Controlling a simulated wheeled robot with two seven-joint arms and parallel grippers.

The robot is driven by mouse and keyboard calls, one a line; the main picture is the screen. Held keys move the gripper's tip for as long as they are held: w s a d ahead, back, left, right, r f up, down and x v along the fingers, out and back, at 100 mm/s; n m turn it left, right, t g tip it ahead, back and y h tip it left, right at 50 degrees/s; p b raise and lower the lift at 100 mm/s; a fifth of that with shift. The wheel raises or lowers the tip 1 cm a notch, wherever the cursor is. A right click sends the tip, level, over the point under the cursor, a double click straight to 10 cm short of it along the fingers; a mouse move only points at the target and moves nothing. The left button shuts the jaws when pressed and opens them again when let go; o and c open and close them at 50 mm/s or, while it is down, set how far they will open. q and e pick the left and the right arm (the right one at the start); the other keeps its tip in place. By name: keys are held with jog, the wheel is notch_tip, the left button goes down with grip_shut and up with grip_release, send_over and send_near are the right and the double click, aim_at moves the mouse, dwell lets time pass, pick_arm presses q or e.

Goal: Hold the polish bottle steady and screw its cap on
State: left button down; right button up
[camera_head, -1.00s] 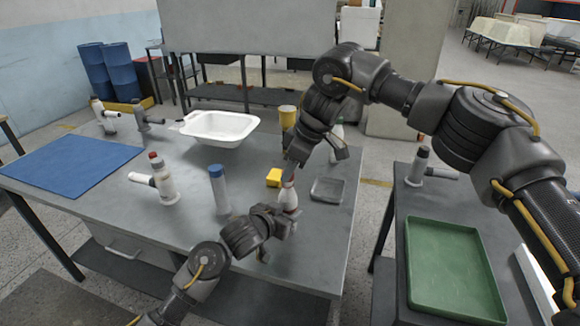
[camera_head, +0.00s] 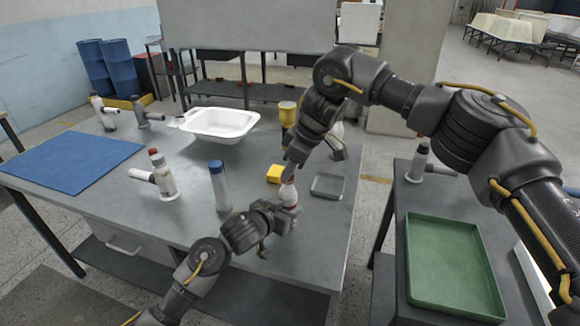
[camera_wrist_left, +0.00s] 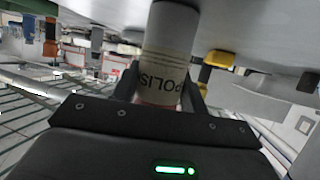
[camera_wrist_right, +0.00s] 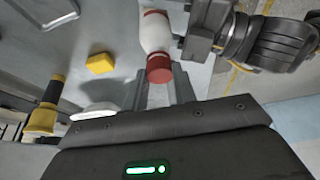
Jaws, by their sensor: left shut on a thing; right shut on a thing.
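The polish bottle (camera_head: 287,194) is white, with "POLIS" lettering visible in the left wrist view (camera_wrist_left: 171,40). My left gripper (camera_head: 280,215) is shut around its body near the front right of the table. The red cap (camera_wrist_right: 160,68) is at the bottle's neck end in the right wrist view. It lines up with the neck; I cannot tell how far the threads are engaged. My right gripper (camera_wrist_right: 160,92) is shut on the cap, with its fingers on either side. In the head view, my right gripper (camera_head: 290,172) comes down from above and partly hides the cap.
A yellow block (camera_head: 274,174) and grey tray (camera_head: 328,187) lie close to the bottle. A white basin (camera_head: 232,131) and blue mat (camera_head: 65,163) lie farther off. A green tray (camera_head: 450,265) is on the right table.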

jog(key=m, duration=0.1)
jog(key=m+t, duration=0.1)
jog(key=m, duration=0.1)
jog(key=shift+s+a+h, duration=0.15)
jog(key=shift+s+h, duration=0.05)
jog(key=shift+h, duration=0.1)
jog(key=m+t+h, duration=0.1)
jog(key=m, duration=0.4)
jog(key=m+h, duration=0.1)
jog(key=m, duration=0.1)
jog(key=m+t, duration=0.1)
jog(key=shift+a+h, duration=0.25)
jog(key=shift+h, duration=0.15)
jog(key=m, duration=0.2)
jog(key=m+h, duration=0.1)
jog(key=m, duration=0.2)
jog(key=shift+a+h, duration=0.1)
jog(key=shift+h, duration=0.2)
jog(key=o, duration=0.9)
jog(key=shift+o, duration=0.2)
